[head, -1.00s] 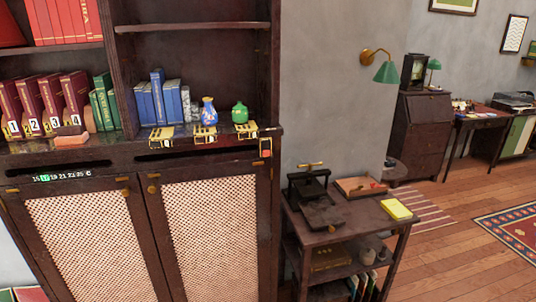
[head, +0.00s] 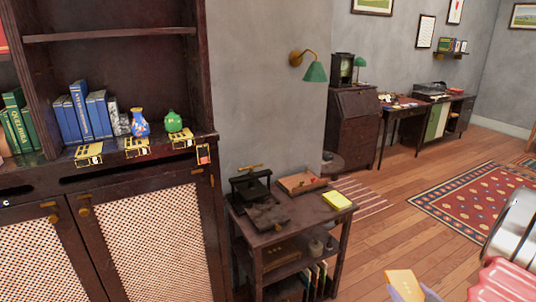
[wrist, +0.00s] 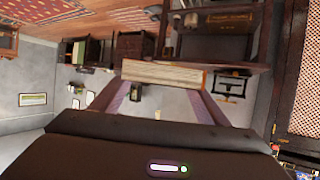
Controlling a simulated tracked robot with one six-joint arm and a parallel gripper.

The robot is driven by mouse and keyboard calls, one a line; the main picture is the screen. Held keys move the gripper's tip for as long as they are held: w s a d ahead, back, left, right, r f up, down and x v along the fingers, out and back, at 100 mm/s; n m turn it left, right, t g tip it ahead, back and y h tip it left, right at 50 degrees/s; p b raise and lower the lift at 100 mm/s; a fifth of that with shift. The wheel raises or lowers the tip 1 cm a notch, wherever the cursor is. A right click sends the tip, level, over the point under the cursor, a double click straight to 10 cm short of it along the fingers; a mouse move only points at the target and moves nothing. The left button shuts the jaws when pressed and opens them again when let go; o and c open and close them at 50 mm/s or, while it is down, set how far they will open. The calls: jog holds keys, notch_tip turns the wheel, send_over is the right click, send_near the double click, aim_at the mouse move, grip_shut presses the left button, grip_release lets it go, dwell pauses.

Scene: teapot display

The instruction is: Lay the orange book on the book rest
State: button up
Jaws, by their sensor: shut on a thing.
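My gripper (head: 410,288) shows at the lower right of the head view, its pale purple fingers on the orange book (head: 404,283). In the wrist view the two fingers of my gripper (wrist: 162,92) are shut on the book (wrist: 160,74), which shows its cream page edges and a thin orange strip at one end. The book is held in the air, apart from any furniture. I cannot make out a book rest for certain. A low dark object lies on the small side table (head: 296,231), in front of a black screw press.
The black press (head: 250,187), a wooden tray (head: 302,182) and a yellow block (head: 337,200) stand on the side table. The tall bookcase (head: 190,75) is at left. Beyond are a dark bureau (head: 355,125) and a patterned rug (head: 475,200).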

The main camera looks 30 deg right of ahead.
aim_at(392, 275)
jog(key=shift+m+h, duration=0.3)
jog(key=shift+h, duration=0.2)
jog(key=w, duration=0.2)
jog(key=w+r, duration=0.1)
jog(key=w, duration=0.4)
jog(key=shift+d+r, duration=0.25)
jog(key=shift+r, duration=0.05)
jog(key=w+a+r, duration=0.2)
jog(key=w+a, duration=0.4)
jog(key=w, duration=0.4)
jog(key=w+a+r, duration=0.2)
jog(key=w+a, duration=0.5)
jog(key=w, duration=0.2)
jog(key=w+a+r+n+y, duration=0.1)
jog(key=w+a, duration=0.3)
jog(key=a, duration=0.7)
jog(key=w+a+r+n+t+y, duration=0.1)
jog(key=w+a+n+y, duration=0.2)
jog(key=a, duration=0.9)
jog(key=w+a+r+n+y, duration=0.1)
jog(key=w+a, duration=0.4)
jog(key=a, duration=0.6)
jog(key=shift+w+a+r+n+t+y, duration=0.15)
jog(key=shift+w+r+n+t+y, duration=0.25)
jog(key=shift+y, duration=0.6)
jog(key=shift+s+f, duration=0.1)
jog(key=shift+f, duration=0.1)
jog(key=s+f, duration=0.3)
jog(key=s, duration=0.7)
jog(key=shift+f, duration=0.3)
